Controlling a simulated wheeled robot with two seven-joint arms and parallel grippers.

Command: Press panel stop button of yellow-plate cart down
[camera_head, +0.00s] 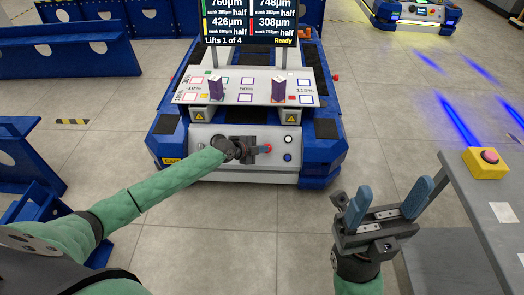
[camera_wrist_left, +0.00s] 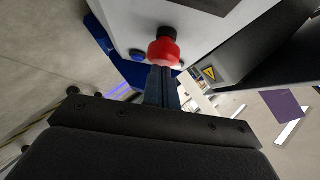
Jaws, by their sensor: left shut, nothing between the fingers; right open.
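A blue cart (camera_head: 322,162) with a small yellow plate (camera_head: 171,161) at its front left corner stands ahead of me. Its pale front panel (camera_head: 220,131) carries a red stop button (camera_head: 268,148), a white button (camera_head: 288,139) and a dark blue button (camera_head: 287,157). My left gripper (camera_head: 264,151) is shut and empty, its fingertips at the red button. In the left wrist view the red button (camera_wrist_left: 163,50) stands out from the panel right at the shut fingertips (camera_wrist_left: 163,72); whether they touch cannot be told. My right gripper (camera_head: 388,204) is open and empty, away from the cart.
A tilted white board (camera_head: 243,84) with two purple blocks and a screen (camera_head: 250,22) is on the cart. A grey table (camera_head: 478,195) with a yellow box and red button (camera_head: 488,160) is at right. Blue frames (camera_head: 30,150) stand at left. Another cart (camera_head: 411,13) is far right.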

